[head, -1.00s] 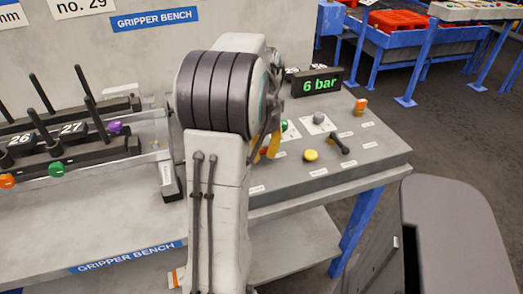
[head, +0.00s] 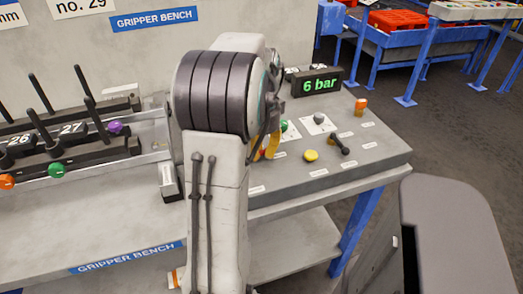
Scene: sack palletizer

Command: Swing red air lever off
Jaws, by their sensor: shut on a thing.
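A small piece of red (head: 263,153), which appears to be the red air lever, shows on the sloped control panel (head: 375,160) just right of my arm. My gripper (head: 267,147) reaches down there, with yellow-orange fingers partly in view. It is shut on the red lever. My arm's large joint hides most of the gripper and the lever, so the lever's angle cannot be told. The black display (head: 316,85) behind the panel reads "6 bar" in green.
On the panel stand a yellow button (head: 311,156), a black toggle lever (head: 340,144), a grey knob (head: 319,119), a green button (head: 284,126) and an orange piece (head: 361,105). A rack with several black rods (head: 70,130) stands left of my arm.

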